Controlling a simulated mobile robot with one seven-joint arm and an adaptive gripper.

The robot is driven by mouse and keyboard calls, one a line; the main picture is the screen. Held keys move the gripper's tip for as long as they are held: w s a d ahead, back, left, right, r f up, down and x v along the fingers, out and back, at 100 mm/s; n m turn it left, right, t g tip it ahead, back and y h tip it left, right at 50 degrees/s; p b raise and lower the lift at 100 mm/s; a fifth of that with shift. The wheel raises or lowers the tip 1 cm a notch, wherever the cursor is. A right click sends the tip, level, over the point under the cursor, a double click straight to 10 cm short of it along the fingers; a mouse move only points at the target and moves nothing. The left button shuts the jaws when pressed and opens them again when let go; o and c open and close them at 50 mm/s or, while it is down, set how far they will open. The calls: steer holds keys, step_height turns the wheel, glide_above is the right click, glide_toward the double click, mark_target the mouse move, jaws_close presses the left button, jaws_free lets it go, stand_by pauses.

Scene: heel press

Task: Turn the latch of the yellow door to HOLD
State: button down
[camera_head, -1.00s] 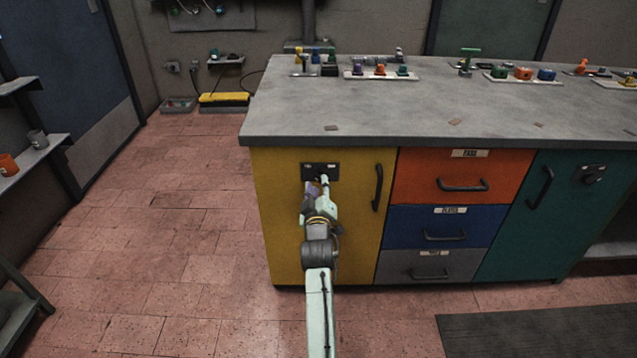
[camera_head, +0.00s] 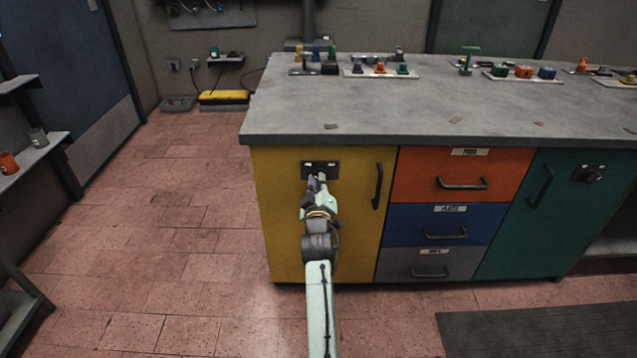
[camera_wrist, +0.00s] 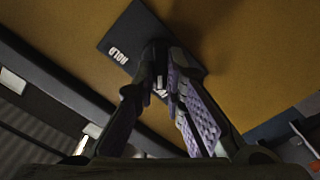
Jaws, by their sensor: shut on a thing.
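The yellow door (camera_head: 275,220) is at the left end of the bench front and looks closed. Its latch has a dark plate (camera_head: 307,166) near the door's top edge. In the wrist view the dark plate (camera_wrist: 125,32) bears the word HOLD in white beside my fingers, with other white marks partly hidden between them. My gripper (camera_head: 317,178) is at the latch, shut on its knob. In the wrist view my gripper (camera_wrist: 161,65) covers most of the knob, so its exact angle cannot be told.
A black door handle (camera_head: 377,186) stands right of the latch. The grey bench top (camera_head: 420,110) overhangs above. Orange, blue and grey drawers (camera_head: 430,225) and a teal door (camera_head: 530,220) lie to the right. The tiled floor at left is clear.

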steer(key=shift+m, duration=0.3)
steer(key=shift+d+m+b, duration=0.2)
steer(key=shift+m+b, duration=0.2)
steer(key=shift+m, duration=3.9)
steer(key=shift+d+m+b, duration=0.15)
steer(key=shift+m+b, duration=0.2)
steer(key=shift+m, duration=3.95)
steer(key=c, duration=1.7)
jaws_free()
steer(key=shift+o, duration=0.2)
